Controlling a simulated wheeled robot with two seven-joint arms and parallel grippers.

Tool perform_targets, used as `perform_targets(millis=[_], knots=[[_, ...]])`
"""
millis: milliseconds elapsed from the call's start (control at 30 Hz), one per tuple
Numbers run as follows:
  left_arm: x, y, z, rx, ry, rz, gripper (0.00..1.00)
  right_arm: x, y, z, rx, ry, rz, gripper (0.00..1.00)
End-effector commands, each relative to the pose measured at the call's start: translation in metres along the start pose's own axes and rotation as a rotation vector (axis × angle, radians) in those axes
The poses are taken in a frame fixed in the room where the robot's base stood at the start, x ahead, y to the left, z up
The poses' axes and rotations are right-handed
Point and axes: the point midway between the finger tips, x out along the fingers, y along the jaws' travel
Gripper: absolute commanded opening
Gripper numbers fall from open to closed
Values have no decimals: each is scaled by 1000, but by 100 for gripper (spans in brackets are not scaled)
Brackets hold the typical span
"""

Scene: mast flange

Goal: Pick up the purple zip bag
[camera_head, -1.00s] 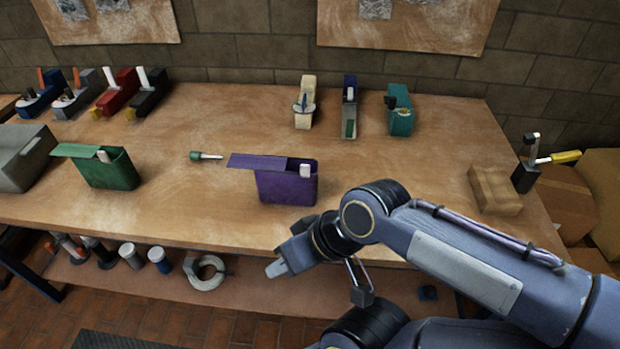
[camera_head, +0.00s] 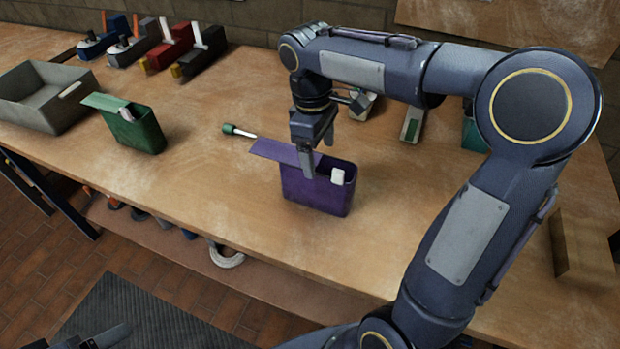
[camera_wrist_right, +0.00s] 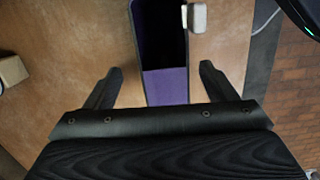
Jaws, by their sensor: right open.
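The purple zip bag (camera_head: 312,190) stands upright on the wooden workbench with its flap folded out to the left and a pale tag on its right side. My right gripper (camera_head: 318,160) is above the bag, pointing down, open and empty. In the right wrist view the bag (camera_wrist_right: 165,85) lies ahead, between the lines of the two spread fingers (camera_wrist_right: 157,85); whether they touch it cannot be told. Part of my left gripper (camera_head: 105,338) shows at the bottom left edge; its jaws are unclear.
A green bag (camera_head: 130,128) and a grey open bin (camera_head: 35,108) stand to the left. A green-handled screwdriver (camera_head: 238,132) lies near the purple flap. Several hand planes (camera_head: 150,45) line the back. A wooden block (camera_head: 585,245) sits at the right. Bench in front of the bag is clear.

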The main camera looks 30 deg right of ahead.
Motion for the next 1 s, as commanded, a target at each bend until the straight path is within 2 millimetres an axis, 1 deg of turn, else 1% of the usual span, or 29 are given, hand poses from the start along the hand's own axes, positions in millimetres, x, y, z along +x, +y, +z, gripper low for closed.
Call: perform_targets(millis=[100, 367, 600, 667, 767, 967, 1000], knots=[[2, -1, 1, 0, 0, 0, 78, 9, 0, -1, -27, -39, -6, 78], [6, -3, 3, 0, -1, 0, 78, 37, -1, 0, -31, -46, -6, 78], [11, -5, 5, 0, 0, 0, 78, 72, -7, 0, -29, -45, -8, 78], [11, -5, 6, 0, -1, 0, 78, 78, -7, 0, -29, -43, -7, 78], [11, -5, 6, 0, -1, 0, 78, 83, -7, 0, -29, -42, -6, 78], [11, -5, 6, 0, 0, 0, 78, 83, -7, 0, -29, -41, -6, 78], [11, -5, 6, 0, 0, 0, 78, 83, -7, 0, -29, -41, -6, 74]])
